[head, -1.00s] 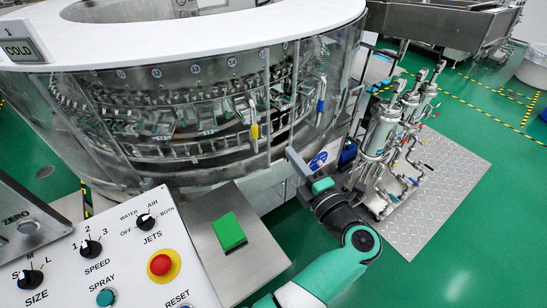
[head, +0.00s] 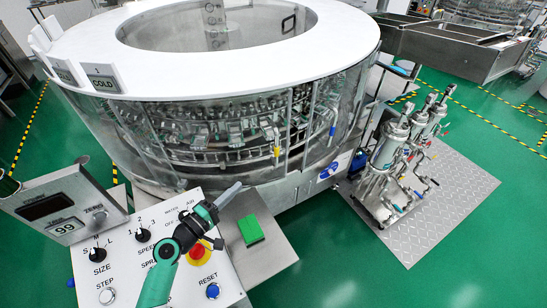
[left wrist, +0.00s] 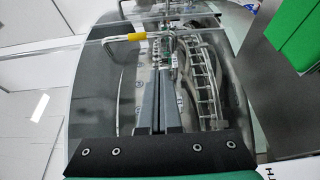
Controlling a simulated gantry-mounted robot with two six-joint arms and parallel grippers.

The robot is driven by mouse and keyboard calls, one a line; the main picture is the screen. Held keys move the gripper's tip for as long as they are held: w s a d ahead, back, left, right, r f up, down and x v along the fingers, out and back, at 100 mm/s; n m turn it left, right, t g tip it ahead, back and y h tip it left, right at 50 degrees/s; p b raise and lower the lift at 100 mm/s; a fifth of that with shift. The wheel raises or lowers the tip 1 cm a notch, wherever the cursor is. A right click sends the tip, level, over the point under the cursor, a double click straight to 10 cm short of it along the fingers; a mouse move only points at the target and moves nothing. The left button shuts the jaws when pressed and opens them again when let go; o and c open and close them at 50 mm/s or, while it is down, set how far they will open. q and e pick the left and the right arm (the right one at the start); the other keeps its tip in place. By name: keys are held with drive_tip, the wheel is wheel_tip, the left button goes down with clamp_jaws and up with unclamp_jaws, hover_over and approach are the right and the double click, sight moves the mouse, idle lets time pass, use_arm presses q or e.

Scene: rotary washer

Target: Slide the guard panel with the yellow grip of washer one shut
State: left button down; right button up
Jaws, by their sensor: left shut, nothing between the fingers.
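The washer (head: 345,75) is a large round machine with a white ring top and clear curved guard panels. The yellow grip (head: 277,150) is a small upright handle on the front guard; it also shows in the left wrist view (left wrist: 137,37), beyond my fingers and to their left. I cannot tell how far the panel stands open. My left gripper (head: 236,188) is shut and empty above the control panel, to the left of the yellow grip and apart from it. Its closed fingers also show in the left wrist view (left wrist: 163,78). My right gripper is not in view.
The control panel (head: 180,288) with knobs and a red stop button (head: 198,252) lies below my left arm. A green block (head: 250,229) sits on the steel shelf beside it. Metal cylinders and pipes (head: 392,145) stand on a plate at right.

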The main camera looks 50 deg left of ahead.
use_arm(q)
drive_tip(key=d+x, duration=0.1)
drive_tip(key=x, duration=1.2)
drive_tip(key=shift+d, duration=0.2)
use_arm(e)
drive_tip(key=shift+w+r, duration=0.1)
use_arm(q)
drive_tip(key=shift+w+r, duration=0.1)
